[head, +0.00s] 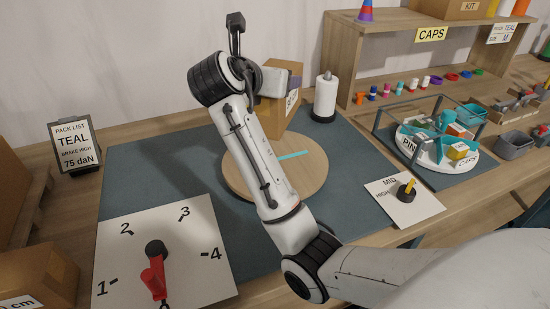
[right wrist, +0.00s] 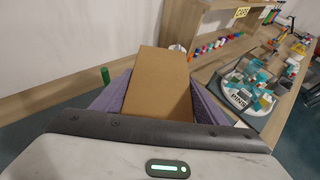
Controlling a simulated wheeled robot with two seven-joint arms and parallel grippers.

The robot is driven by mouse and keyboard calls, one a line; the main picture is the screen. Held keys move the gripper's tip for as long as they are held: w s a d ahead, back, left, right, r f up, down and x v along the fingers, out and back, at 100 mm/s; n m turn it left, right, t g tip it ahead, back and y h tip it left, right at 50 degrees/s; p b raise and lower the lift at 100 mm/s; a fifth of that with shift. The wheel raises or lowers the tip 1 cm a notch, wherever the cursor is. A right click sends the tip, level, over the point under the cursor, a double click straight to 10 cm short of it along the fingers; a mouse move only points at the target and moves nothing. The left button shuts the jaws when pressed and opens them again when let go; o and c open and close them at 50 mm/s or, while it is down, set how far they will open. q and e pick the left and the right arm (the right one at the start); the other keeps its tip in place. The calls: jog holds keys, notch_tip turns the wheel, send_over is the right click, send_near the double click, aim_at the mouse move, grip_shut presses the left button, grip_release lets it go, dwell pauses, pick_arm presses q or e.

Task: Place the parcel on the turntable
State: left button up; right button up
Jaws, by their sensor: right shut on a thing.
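The parcel, a brown cardboard box (head: 285,112) with a white label, stands upright over the back edge of the turntable in the head view. I cannot tell whether its base touches the disc. The turntable is a round wooden disc (head: 310,168) with a teal stripe, partly hidden by my right arm. My right gripper (head: 273,84) is shut on the parcel from the left and mostly hidden behind the wrist. In the right wrist view the parcel (right wrist: 158,82) sits between the purple finger pads. My left gripper is not in view.
A dial board with a red pointer (head: 155,278) lies front left, and a MID card (head: 403,200) lies right. A round caddy (head: 440,150) and the CAPS shelf (head: 432,58) are further right. The teal mat is clear left of the turntable.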

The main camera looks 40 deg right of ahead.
jog(key=shift+m+g+h, duration=0.3)
jog(key=shift+m, duration=0.1)
jog(key=f, duration=0.7)
jog(key=shift+s+f, duration=0.25)
jog(key=shift+s, duration=0.1)
jog(key=shift+f, duration=2.2)
jog(key=shift+f, duration=0.15)
jog(key=o, duration=1.6)
jog(key=shift+f, duration=0.15)
